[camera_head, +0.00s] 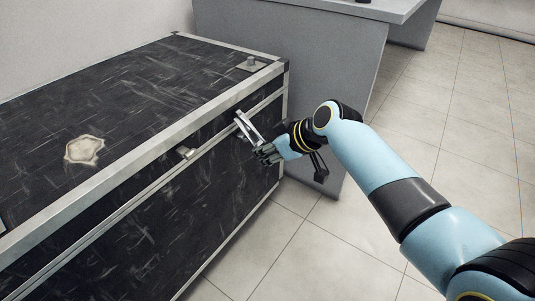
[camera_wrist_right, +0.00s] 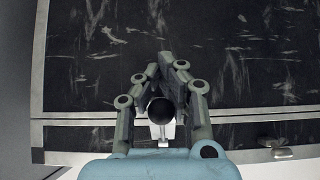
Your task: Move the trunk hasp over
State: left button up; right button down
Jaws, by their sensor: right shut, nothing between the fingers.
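A black, scratched trunk (camera_head: 150,190) with metal edging fills the left of the head view. A silver trunk hasp (camera_head: 246,126) sticks out from its front face near the right corner, at the lid seam. My right gripper (camera_head: 263,154) is shut and empty just below and right of the hasp, close to the trunk front; whether it touches the hasp I cannot tell. In the right wrist view, my right gripper (camera_wrist_right: 167,60) shows its fingertips together in front of the dark panel. A pale part of the hasp (camera_wrist_right: 163,131) shows between the fingers, partly hidden. My left gripper is out of view.
A smaller metal catch (camera_head: 187,152) sits on the seam further left, and it also shows in the right wrist view (camera_wrist_right: 275,148). A grey desk (camera_head: 290,75) stands behind the trunk's right end. The tiled floor (camera_head: 300,240) in front is clear.

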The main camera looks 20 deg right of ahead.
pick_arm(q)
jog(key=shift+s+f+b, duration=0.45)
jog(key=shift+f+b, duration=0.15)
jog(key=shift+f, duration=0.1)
pick_arm(e)
jog(key=shift+x, duration=1.2)
jog(key=c, duration=2.1)
grip_release()
jog(key=shift+s+d+f, duration=0.1)
jog(key=shift+s+d, duration=0.05)
jog(key=o, duration=0.5)
jog(key=shift+o, duration=0.2)
